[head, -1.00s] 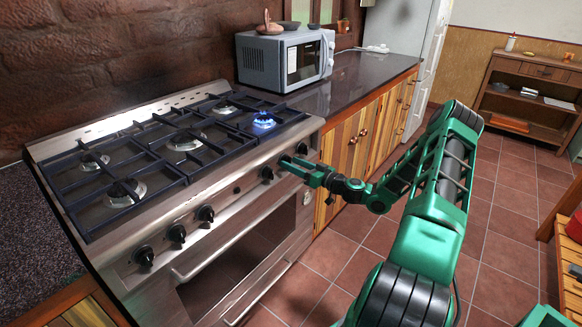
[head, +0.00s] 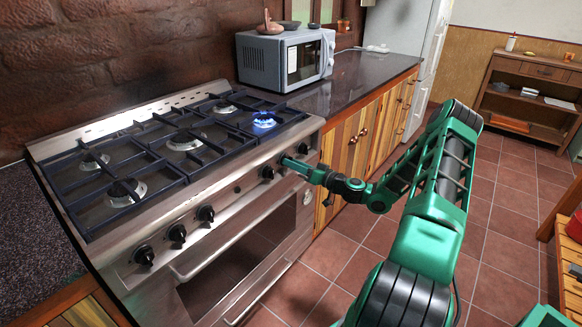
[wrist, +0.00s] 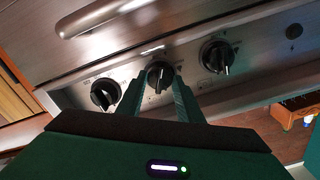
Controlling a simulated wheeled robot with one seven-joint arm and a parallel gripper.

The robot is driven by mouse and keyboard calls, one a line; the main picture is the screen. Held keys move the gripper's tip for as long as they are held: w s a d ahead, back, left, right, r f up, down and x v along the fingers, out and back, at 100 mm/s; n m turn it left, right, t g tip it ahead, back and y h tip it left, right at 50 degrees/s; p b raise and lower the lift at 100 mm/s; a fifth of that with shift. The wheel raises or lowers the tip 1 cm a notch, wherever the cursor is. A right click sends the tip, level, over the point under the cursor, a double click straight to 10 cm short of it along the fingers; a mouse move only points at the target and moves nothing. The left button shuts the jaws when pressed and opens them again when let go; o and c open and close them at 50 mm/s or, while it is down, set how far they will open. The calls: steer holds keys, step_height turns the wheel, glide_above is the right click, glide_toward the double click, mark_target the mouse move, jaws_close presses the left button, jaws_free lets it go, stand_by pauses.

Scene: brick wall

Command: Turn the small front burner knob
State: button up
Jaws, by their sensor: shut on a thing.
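The stove's front panel (head: 190,222) carries a row of black knobs. My gripper (head: 288,162) reaches the panel's right part. In the wrist view, my gripper (wrist: 159,88) has one finger on each side of the middle black knob (wrist: 160,75) and is shut on it. That knob's pale pointer mark shows between the fingers. Another knob (wrist: 105,94) is to its left and one more knob (wrist: 216,57) to its right, both outside the fingers. A blue flame burns on the right burner (head: 264,122). Which burner the held knob serves cannot be read.
The oven handle (head: 225,240) juts out below the knobs; it also shows at the top of the wrist view (wrist: 100,17). A wooden cabinet (head: 360,135) stands right of the stove, with a microwave (head: 285,58) on its counter. The tiled floor (head: 310,285) in front is clear.

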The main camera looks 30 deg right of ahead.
steer(key=m, duration=2.2)
steer(key=shift+d+f+m, duration=0.25)
steer(key=shift+f+m, duration=0.05)
steer(key=shift+m, duration=0.1)
steer(key=m, duration=0.4)
steer(key=shift+s, duration=0.1)
steer(key=shift+a+m, duration=0.15)
steer(key=shift+m, duration=1.55)
steer(key=o, duration=0.9)
steer(key=shift+o, duration=0.6)
steer(key=shift+a, duration=0.1)
